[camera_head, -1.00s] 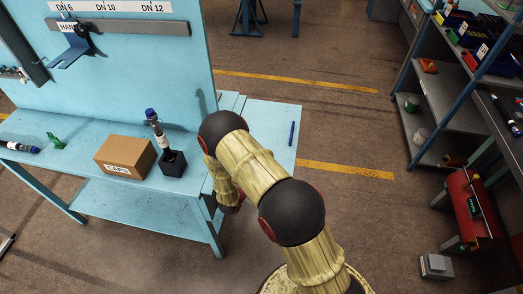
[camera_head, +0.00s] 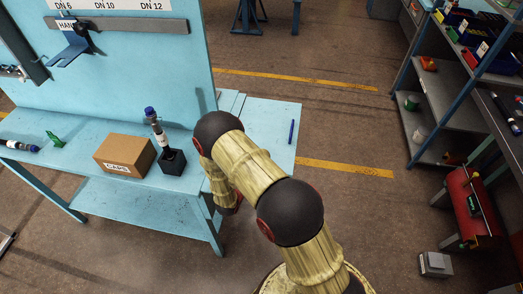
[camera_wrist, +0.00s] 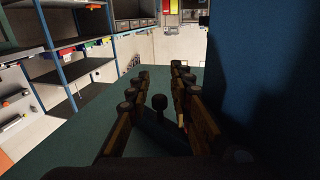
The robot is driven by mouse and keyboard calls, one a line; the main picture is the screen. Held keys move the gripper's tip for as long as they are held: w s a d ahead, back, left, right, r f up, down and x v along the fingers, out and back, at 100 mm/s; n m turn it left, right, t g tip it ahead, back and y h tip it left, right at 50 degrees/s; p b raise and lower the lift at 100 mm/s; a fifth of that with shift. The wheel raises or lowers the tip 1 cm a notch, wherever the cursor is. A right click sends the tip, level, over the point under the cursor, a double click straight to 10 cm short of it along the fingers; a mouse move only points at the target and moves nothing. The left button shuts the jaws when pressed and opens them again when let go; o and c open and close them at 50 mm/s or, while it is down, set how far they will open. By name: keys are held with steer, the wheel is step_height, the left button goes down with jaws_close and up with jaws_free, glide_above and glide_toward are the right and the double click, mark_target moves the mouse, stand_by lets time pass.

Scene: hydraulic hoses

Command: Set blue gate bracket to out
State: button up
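A blue bracket (camera_head: 72,48) with a dark clamp part hangs from the grey rail at the upper left in the head view, beside a label partly reading "HAN". I cannot tell whether it is the blue gate bracket. My gripper (camera_wrist: 160,72) is open in the wrist view, its two fingers apart. A dark round knob (camera_wrist: 159,103) on a short stem shows between the fingers, with no visible grip on it. A dark blue upright surface (camera_wrist: 262,85) stands close on the right. In the head view my arm hides the gripper.
A light blue bench (camera_head: 110,205) carries a cardboard box (camera_head: 125,155), a black holder (camera_head: 171,162) with a blue-capped hose piece, and a green object (camera_head: 55,139). A blue pen-like item (camera_head: 291,132) lies on the right-hand ledge.

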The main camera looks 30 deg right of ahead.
steer(key=v, duration=1)
steer(key=shift+s+a, duration=0.2)
steer(key=shift+s, duration=0.05)
steer(key=shift+c, duration=1.1)
